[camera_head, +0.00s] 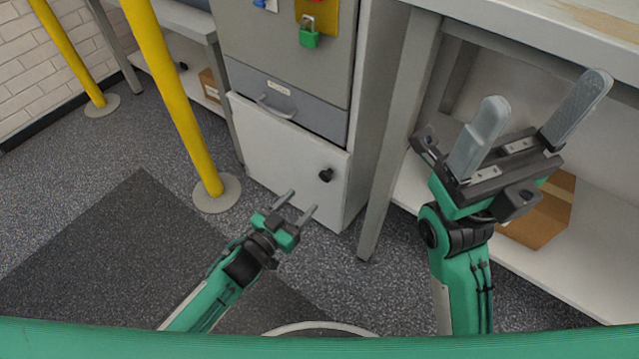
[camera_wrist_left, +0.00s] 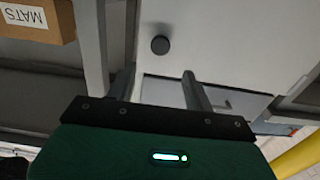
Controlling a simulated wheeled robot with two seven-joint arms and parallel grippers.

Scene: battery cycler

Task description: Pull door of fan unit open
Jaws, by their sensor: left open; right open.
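The white lower door (camera_head: 275,150) of the grey cabinet has a black round knob (camera_head: 326,174) near its right edge. The door's top edge stands slightly out from the cabinet front; I cannot tell whether it is latched. My left gripper (camera_head: 298,202) is open and empty, in front of the door, below and left of the knob. In the left wrist view the knob (camera_wrist_left: 160,45) shows beyond the open left fingers (camera_wrist_left: 158,76), apart from them. My right gripper (camera_head: 545,96) is open and empty, raised at the right in front of the workbench.
A grey drawer (camera_head: 310,112) with a handle sits above the door. A green padlock (camera_head: 309,36) hangs higher up. A yellow post (camera_head: 178,95) stands left of the cabinet. A bench leg (camera_head: 397,140) stands close on the right, with a cardboard box (camera_head: 545,215) on the shelf behind my right arm.

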